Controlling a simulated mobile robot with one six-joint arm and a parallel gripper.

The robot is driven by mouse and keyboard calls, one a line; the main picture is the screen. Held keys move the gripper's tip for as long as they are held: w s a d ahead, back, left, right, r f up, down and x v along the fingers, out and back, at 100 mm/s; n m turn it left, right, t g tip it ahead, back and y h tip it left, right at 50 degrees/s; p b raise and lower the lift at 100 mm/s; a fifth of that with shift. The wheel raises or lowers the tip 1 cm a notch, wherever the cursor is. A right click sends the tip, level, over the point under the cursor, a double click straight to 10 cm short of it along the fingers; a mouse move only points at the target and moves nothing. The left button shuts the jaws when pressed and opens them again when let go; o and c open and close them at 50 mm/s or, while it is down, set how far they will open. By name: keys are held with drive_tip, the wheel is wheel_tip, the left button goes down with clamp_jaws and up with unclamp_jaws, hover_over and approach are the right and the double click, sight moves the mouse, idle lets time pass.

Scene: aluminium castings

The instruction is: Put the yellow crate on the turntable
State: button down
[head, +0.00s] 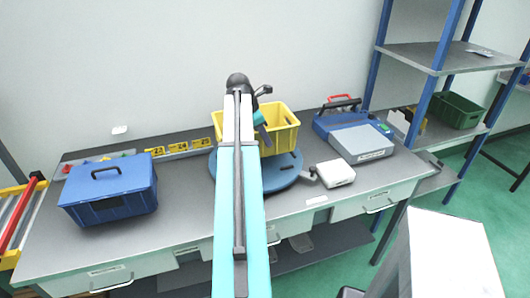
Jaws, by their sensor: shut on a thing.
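The yellow crate (284,131) is upright at the middle of the bench, over the back part of the round blue turntable (284,176). Its base looks on or very close to the disc; I cannot tell whether they touch. My gripper (265,138) reaches down at the crate's near side and is shut on it. The fingertips are hard to make out. My arm hides the crate's left part and part of the turntable.
A blue toolbox (108,190) stands on the bench at left. A small white box (335,173) sits close to the turntable's right side. A grey-lidded case (361,143) and a blue case (340,118) are farther right. Blue-post shelving (420,56) stands at right. Bench between toolbox and turntable is clear.

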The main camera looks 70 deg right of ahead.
sight(268, 156)
drive_tip(key=shift+f+p, duration=0.3)
drive_tip(key=shift+f, duration=1.15)
drive_tip(key=shift+f+p, duration=0.55)
drive_tip(key=shift+f, duration=1.35)
drive_tip(key=c, duration=1.9)
unclamp_jaws()
drive_tip(key=shift+b+v, duration=1.4)
drive_tip(key=shift+v, duration=4.7)
